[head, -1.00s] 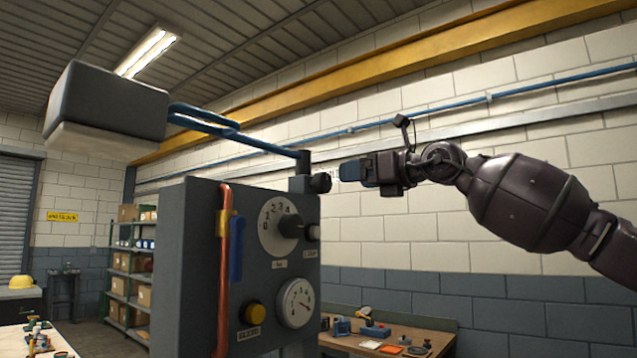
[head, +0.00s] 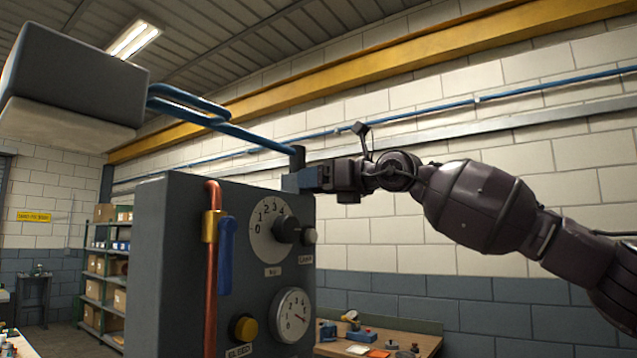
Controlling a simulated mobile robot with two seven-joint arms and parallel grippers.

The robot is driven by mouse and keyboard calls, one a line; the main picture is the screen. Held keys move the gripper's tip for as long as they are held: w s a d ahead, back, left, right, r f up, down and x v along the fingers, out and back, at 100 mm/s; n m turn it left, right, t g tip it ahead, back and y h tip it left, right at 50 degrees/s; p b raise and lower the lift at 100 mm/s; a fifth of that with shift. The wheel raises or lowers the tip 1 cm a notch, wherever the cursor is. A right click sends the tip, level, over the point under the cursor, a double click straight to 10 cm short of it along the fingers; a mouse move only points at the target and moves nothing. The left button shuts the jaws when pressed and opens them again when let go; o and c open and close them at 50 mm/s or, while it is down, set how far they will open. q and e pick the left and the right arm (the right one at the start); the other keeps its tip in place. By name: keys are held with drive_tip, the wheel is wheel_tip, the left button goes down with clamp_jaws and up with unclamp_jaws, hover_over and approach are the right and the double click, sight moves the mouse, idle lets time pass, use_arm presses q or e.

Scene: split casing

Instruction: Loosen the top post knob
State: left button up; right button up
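The short dark post (head: 298,156) stands on top of the grey cabinet (head: 160,265), at the end of the blue swing arm (head: 255,138). The post knob is hidden behind the fingers. The frame does not show whether the fingers are closed around it. My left gripper is not in view.
The blue arm reaches up to a large grey box (head: 75,75) at the upper left. A workbench (head: 410,340) stands behind at lower right.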

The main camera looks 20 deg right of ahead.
drive_tip(key=c, duration=0.8)
